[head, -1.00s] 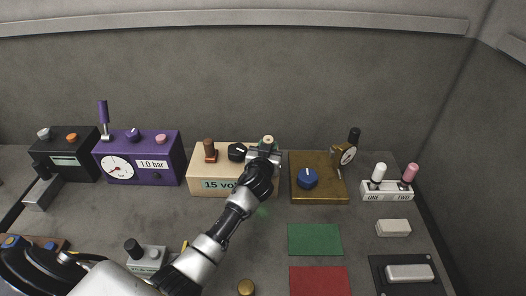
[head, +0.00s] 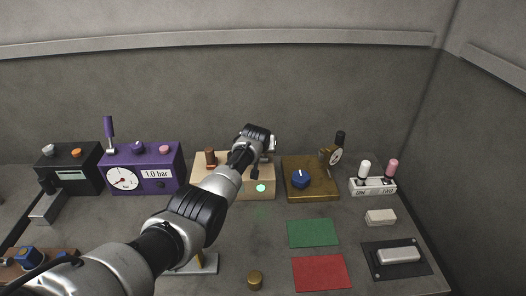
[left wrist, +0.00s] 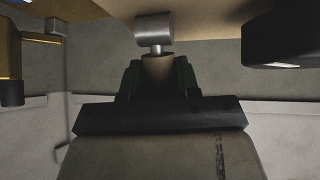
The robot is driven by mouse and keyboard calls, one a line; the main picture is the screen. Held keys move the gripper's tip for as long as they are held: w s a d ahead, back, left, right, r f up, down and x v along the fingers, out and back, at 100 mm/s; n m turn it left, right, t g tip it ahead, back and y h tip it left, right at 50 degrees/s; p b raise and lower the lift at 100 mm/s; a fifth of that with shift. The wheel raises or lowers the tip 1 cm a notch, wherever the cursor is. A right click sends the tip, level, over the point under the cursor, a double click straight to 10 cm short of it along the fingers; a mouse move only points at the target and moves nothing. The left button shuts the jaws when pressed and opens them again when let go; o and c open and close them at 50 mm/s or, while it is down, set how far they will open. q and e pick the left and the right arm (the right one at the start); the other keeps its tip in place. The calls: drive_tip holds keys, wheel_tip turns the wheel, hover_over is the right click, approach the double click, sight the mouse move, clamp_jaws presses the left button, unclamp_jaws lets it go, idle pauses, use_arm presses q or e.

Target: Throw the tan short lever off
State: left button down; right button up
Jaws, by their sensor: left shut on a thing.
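The tan short lever stands on the right end of the tan box (head: 266,180). In the left wrist view the lever's tan grip (left wrist: 157,68) sits between my fingers, with its silver metal base (left wrist: 154,32) against the box above it in the picture. My left gripper (head: 268,146) is shut on this grip; it also shows in the left wrist view (left wrist: 158,80). In the head view my arm and wrist hide most of the lever and part of the box front. A round green lamp (head: 261,188) glows on that front. My right gripper is not in view.
A brown lever (head: 210,157) stands on the box's left end. A brass box with a blue knob (head: 300,179) is close on the right, then a white two-lever switch (head: 373,187). A purple gauge box (head: 141,169) is left. Green (head: 314,233) and red (head: 321,273) mats lie in front.

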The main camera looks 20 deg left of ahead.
use_arm(q)
drive_tip(key=shift+w+f, duration=0.1)
drive_tip(key=shift+g+b, duration=0.35)
drive_tip(key=shift+g, duration=0.05)
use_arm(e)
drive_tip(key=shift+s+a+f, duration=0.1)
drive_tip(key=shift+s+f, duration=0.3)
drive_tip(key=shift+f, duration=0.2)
use_arm(q)
drive_tip(key=c, duration=0.8)
unclamp_jaws()
drive_tip(key=shift+w, duration=0.1)
drive_tip(key=shift+s+r+p, duration=0.4)
drive_tip(key=shift+r+p, duration=0.2)
drive_tip(key=shift+p, duration=0.15)
drive_tip(key=shift+p+v, duration=0.6)
drive_tip(key=shift+v, duration=0.3)
drive_tip(key=a+v, duration=0.1)
drive_tip(key=v, duration=0.6)
drive_tip(key=shift+s+d, duration=0.35)
drive_tip(key=shift+d, duration=0.15)
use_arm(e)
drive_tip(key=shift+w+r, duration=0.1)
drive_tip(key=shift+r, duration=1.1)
